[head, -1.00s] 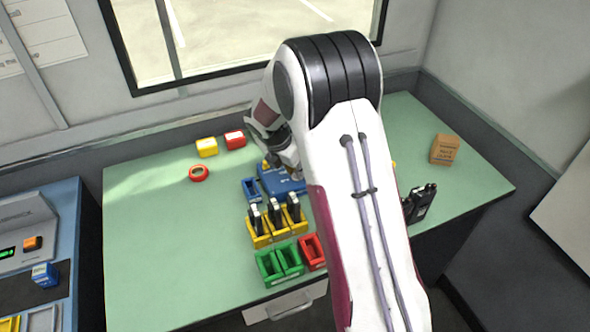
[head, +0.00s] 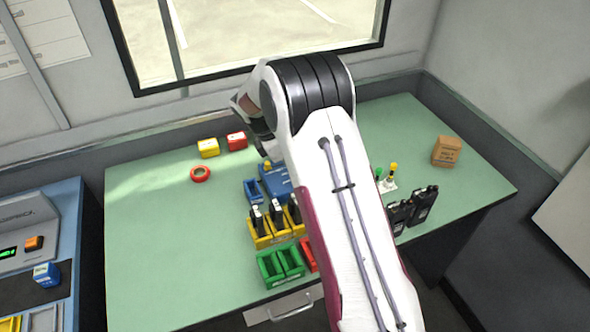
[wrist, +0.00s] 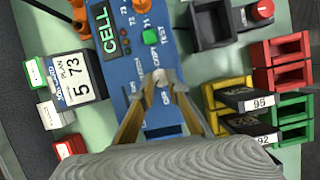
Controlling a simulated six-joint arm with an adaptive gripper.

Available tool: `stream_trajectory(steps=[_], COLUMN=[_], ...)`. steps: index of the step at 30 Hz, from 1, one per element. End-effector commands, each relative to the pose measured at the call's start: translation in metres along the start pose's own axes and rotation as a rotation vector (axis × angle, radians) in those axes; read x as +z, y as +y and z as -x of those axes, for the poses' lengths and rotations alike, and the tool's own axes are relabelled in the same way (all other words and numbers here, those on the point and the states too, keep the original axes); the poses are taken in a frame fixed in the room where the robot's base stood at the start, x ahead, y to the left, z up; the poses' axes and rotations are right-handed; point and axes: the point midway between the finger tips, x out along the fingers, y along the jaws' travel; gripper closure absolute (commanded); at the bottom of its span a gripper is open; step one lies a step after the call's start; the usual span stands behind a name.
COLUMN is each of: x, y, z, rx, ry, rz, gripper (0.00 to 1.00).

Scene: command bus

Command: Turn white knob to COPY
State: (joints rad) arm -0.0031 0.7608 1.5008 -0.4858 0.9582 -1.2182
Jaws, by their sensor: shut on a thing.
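The blue device (head: 275,182) sits on the green desk, partly hidden by my arm in the head view. In the wrist view its blue panel (wrist: 138,60) fills the middle, with a lit CELL display, an orange knob and a green button marked TEST. My gripper (wrist: 160,82) comes from below in the wrist view, its two tan fingers closing together at a small pale knob (wrist: 160,75) on the panel. The fingers are shut on this white knob, which is mostly covered by the tips. Lettering beside it is partly hidden and hard to read. In the head view my arm hides the fingertips.
Yellow holders (head: 262,240) with upright dark modules stand in front of the blue device, with green trays (head: 280,262) nearer. Black radios (head: 412,208) and a brown box (head: 446,151) are at the right. A red tape roll (head: 200,174) lies left. The desk's left part is clear.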

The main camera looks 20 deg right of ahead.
Motion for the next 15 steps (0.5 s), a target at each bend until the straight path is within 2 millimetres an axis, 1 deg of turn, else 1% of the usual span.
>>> stream_trajectory(steps=[11,12,13,15], x=[-0.0002,-0.0002,-0.0002,-0.0001], y=[-0.0003,-0.0004,-0.0003,-0.0003], z=[-0.0001,-0.0002,-0.0002,-0.0002], rx=[-0.003,-0.003,-0.003,-0.002], ry=[0.001,0.001,0.001,0.001], rz=[-0.004,-0.004,-0.004,-0.004], gripper=[1.00,0.74,0.68,0.68])
